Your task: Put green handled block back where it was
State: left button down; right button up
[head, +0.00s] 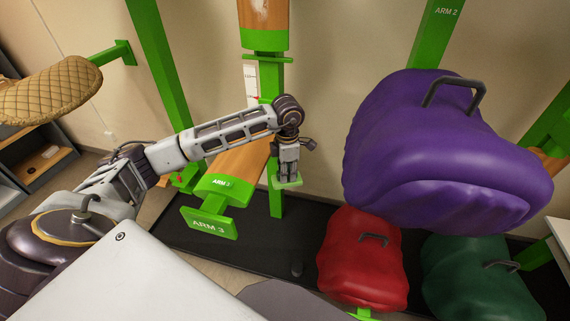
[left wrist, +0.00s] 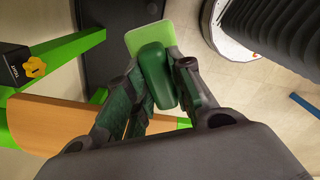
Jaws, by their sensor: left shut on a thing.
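The green handled block shows in the left wrist view as a dark green rounded handle (left wrist: 156,76) on a light green plate (left wrist: 150,38). My left gripper (left wrist: 160,85) is shut on the handle, with one finger on each side. In the head view the gripper (head: 289,168) points down and the light green plate (head: 286,184) shows just below its fingertips, to the right of the wooden arm marked ARM 3 (head: 235,165). The plate appears to be in the air, clear of the floor. My right gripper is not in view.
A purple saddle (head: 430,150) hangs at the right, with a red saddle (head: 362,260) and a dark green saddle (head: 475,285) below it. A tan quilted saddle (head: 45,90) sits at the far left. A green post (head: 277,205) stands close behind my gripper. A black mat (head: 245,235) covers the floor.

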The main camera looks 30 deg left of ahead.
pick_arm(q)
jog(key=s+f+m, duration=0.2)
jog(key=f+m, duration=0.6)
jog(key=m, duration=0.1)
jog(key=s+f+m, duration=0.2)
jog(key=f+m, duration=0.6)
jog(key=m, duration=0.1)
jog(key=s+d+f+m, duration=0.2)
jog(key=d+f+m, duration=0.4)
jog(key=d+m, duration=0.1)
jog(key=shift+s+f+m, duration=0.35)
jog(key=shift+s+m, duration=0.05)
jog(key=shift+m, duration=0.4)
jog(key=shift+d, duration=0.1)
